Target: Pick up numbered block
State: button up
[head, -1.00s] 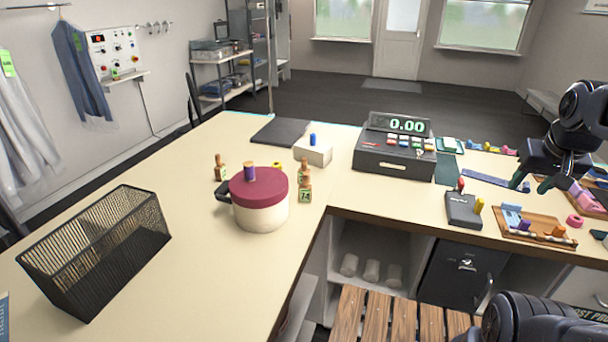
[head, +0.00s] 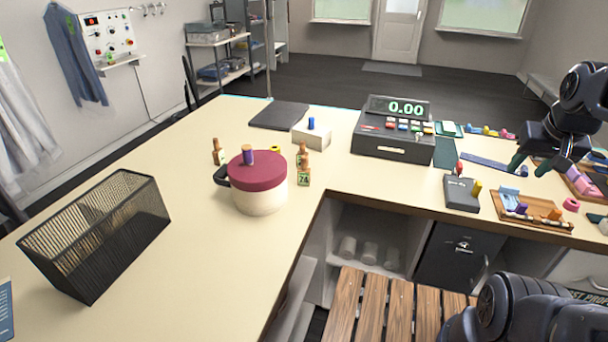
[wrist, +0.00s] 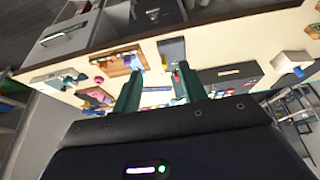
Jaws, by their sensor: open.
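A small block with a green numbered face (head: 304,178), reading about 74, stands on the counter just right of the red-lidded pot (head: 258,182). A wooden peg-like piece (head: 302,157) stands close behind it; I cannot tell if they touch. My gripper (head: 531,168) is open and empty above the right counter, far to the right of the block. In the wrist view my gripper (wrist: 158,88) shows two green fingers spread apart with nothing between them. I cannot make out the numbered block in the wrist view.
A black wire basket (head: 98,236) stands on the left counter. A cash register (head: 393,130), a white box (head: 312,135) and a dark pad (head: 279,115) stand behind. A slatted bench (head: 398,308) is in front.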

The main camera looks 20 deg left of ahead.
jog(key=shift+w+a, duration=0.1)
jog(key=w+a+f+n+t+y, duration=0.2)
jog(key=w+a, duration=0.6)
jog(key=a, duration=0.1)
jog(key=w+a+f+n+t+y, duration=0.1)
jog(key=w+a+f+t+y, duration=0.15)
jog(key=w+a, duration=0.55)
jog(key=w+a+f+n+t+y, duration=0.1)
jog(key=w+a+f, duration=0.15)
jog(key=a, duration=0.55)
jog(key=w+a+f+n+t+y, duration=0.1)
jog(key=a+f, duration=0.2)
jog(key=a, duration=0.5)
jog(key=n+t+y, duration=0.1)
jog(key=t+y, duration=0.1)
jog(key=y, duration=0.1)
send_near(305, 161)
jog(key=w+d+r, duration=0.2)
jog(key=w+d, duration=0.3)
jog(key=w, duration=0.2)
jog(key=s+a+f+n+t+y, duration=0.1)
jog(key=s+a+f, duration=0.35)
jog(key=s, duration=0.25)
jog(key=x, duration=0.7)
jog(key=r+x, duration=0.1)
jog(key=x, duration=0.3)
jog(key=shift+a+r, duration=0.1)
jog(key=shift+a, duration=0.05)
